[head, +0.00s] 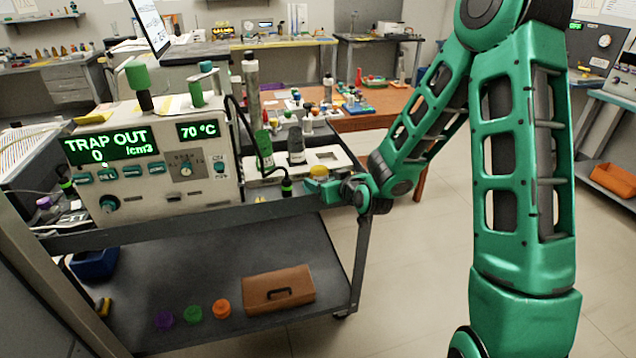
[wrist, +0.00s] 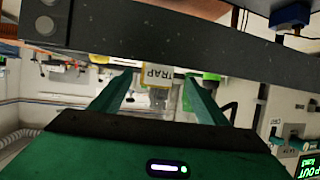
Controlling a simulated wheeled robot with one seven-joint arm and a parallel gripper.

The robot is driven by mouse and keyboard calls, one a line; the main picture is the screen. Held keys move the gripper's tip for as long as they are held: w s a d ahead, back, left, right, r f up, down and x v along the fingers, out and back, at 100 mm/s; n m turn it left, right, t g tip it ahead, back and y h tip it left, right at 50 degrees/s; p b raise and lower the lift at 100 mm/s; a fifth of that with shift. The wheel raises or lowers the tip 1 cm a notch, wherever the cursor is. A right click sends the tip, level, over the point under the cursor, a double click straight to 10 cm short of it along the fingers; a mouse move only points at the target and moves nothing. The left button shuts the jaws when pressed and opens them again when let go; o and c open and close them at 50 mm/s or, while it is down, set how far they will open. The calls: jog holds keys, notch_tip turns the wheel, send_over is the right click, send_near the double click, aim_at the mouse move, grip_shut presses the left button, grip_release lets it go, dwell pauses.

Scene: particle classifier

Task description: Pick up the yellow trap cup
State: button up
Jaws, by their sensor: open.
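The yellow trap cup (head: 319,171) sits at the right end of the cart's top, beside the instrument.
The instrument (head: 165,160) fills the cart's left side, reading TRAP OUT 0. A black hose with a green-ringed plug (head: 286,186) hangs just left of the cup. The cart's top edge (head: 200,225) runs close to my gripper. A brown case (head: 278,290) lies on the lower shelf.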

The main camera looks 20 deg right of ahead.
jog(key=shift+d+x, duration=0.2)
jog(key=shift+x, duration=2.75)
jog(key=shift+f, duration=0.1)
jog(key=c, duration=1.2)
